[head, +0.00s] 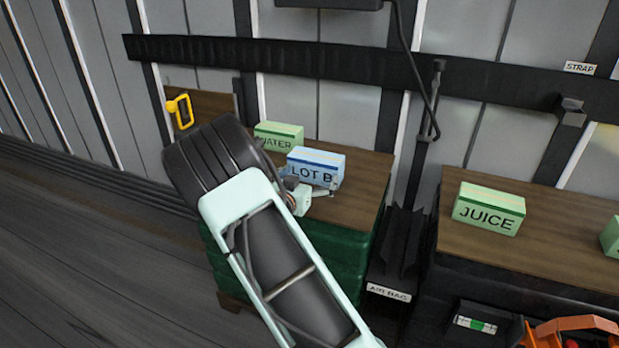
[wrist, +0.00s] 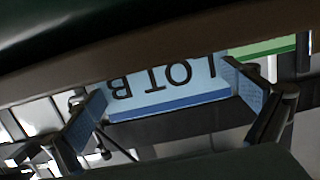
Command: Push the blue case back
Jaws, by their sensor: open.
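The blue case (head: 316,169), marked LOT B, stands upright on the wooden top (head: 353,198) of a green stack. In the wrist view the blue case (wrist: 168,88) shows upside down, its lettered face between my two fingers. My gripper (head: 316,190) is at the near side of the case, low by the wooden top, partly hidden by my arm. In the wrist view my gripper (wrist: 170,92) is open, with a finger toward each end of the case. I cannot tell whether the fingers touch it.
A green WATER case (head: 279,135) stands just behind and left of the blue case. A green JUICE case (head: 488,209) sits on another wooden top at right. A black AIR BAG holder (head: 398,250) stands between the tops. A dark rail (head: 300,56) runs along the wall.

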